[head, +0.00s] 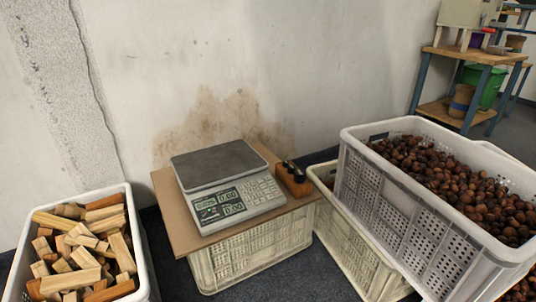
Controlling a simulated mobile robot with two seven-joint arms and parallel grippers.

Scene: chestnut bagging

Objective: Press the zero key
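A grey weighing scale (228,187) stands on a brown board (172,212) laid over an upturned-looking pale crate (250,255). Its flat metal pan (217,163) is empty. The display panel (218,206) on the sloped front shows digits that look like zeros. The keypad (262,190) is to the right of the display, with several small keys. The zero key is too small to tell from the others. Neither of my grippers is in view, and nothing touches the scale.
A wooden holder (295,182) with dark-topped items stands close right of the scale. A crate of wood blocks (137,240) is at left. A large crate (400,200) of chestnuts (460,188) is at right, on another crate (350,255). A wall (270,60) stands behind.

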